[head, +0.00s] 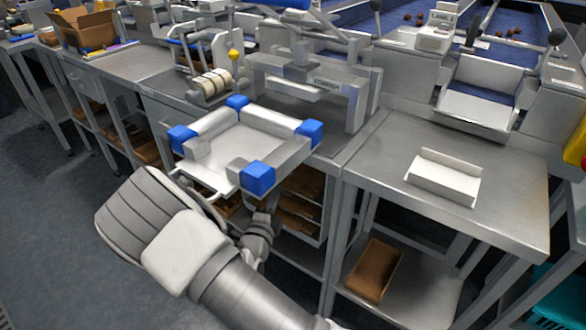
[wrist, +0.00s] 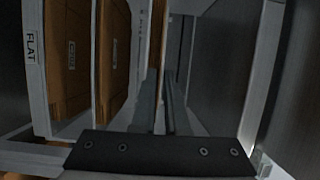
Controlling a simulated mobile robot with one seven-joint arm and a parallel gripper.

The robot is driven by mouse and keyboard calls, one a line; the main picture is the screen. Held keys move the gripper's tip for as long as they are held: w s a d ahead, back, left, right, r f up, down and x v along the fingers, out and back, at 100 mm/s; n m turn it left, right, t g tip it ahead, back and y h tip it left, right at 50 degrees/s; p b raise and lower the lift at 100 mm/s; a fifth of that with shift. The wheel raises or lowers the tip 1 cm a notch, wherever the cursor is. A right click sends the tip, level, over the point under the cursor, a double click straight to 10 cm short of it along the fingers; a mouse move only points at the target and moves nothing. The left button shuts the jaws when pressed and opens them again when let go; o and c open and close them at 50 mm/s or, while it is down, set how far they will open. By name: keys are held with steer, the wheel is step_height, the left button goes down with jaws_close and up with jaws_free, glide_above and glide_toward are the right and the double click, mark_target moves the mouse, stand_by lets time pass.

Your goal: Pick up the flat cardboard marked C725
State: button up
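In the wrist view, brown flat cardboards stand side by side in a pale rack with a label reading FLAT (wrist: 31,47). One cardboard (wrist: 70,90) and another beside it (wrist: 113,85) carry small labels too blurred to read for certain. A thin brown strip (wrist: 157,60), seemingly a cardboard edge, runs down between the two grey fingers of my gripper (wrist: 162,95). I cannot tell whether the fingers press on it. In the head view, my gripper (head: 262,226) reaches under the bench top toward the brown cardboards (head: 303,206) on the shelf.
A tray-like frame with blue corners (head: 257,178) overhangs just above my arm. A right bench (head: 400,165) holds a white open tray (head: 443,182); a brown box (head: 374,270) lies on its lower shelf. Grey rack walls (wrist: 222,60) stand close to the right of the fingers.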

steer(key=shift+x, duration=1.1)
jaws_close()
steer(key=shift+r, duration=0.15)
stand_by(0.7)
